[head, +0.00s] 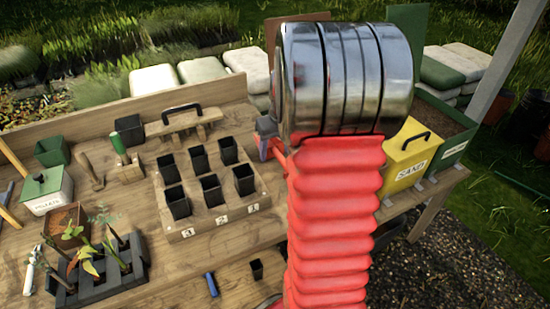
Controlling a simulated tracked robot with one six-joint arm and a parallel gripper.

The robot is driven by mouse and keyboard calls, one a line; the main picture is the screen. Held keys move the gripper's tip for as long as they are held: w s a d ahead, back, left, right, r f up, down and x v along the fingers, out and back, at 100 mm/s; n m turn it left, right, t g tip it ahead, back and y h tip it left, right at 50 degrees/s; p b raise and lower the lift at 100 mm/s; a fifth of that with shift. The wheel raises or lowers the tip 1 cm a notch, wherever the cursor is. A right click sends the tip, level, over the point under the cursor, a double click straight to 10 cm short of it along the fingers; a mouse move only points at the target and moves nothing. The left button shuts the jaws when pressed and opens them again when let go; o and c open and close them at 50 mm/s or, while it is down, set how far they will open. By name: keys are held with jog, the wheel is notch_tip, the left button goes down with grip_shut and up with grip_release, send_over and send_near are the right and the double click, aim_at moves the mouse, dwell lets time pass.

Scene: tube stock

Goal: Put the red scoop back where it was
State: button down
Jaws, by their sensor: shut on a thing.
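My red ribbed arm with its chrome joint fills the middle right and hides much of the bench. Just left of it, a small grey part of my gripper (265,132) shows above the bench, near the right side of the pot tray. It is shut. A bit of red (279,154) beside it looks like part of the red scoop in its grip; most of the scoop and both fingertips are hidden behind my arm. I cannot tell how the scoop is tilted or whether it touches anything.
A wooden tray (188,233) holds several black pots in numbered columns. Behind it stands a wooden rack (184,124) with a black handle. A yellow SAND box (405,165) and a green box (458,148) stand right. A planter (100,287), white-and-green box (46,195) and blue-handled tool (211,284) are left and front.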

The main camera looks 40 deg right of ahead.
jog(key=x, duration=0.3)
jog(key=shift+s+a+f, duration=0.1)
jog(key=shift+s+f, duration=0.1)
jog(key=shift+s, duration=0.15)
jog(key=c, duration=0.6)
grip_release()
jog(key=shift+c, duration=0.2)
jog(key=shift+r, duration=0.1)
jog(key=v, duration=1.1)
jog(key=shift+s+r, duration=0.1)
jog(key=shift+r, duration=0.3)
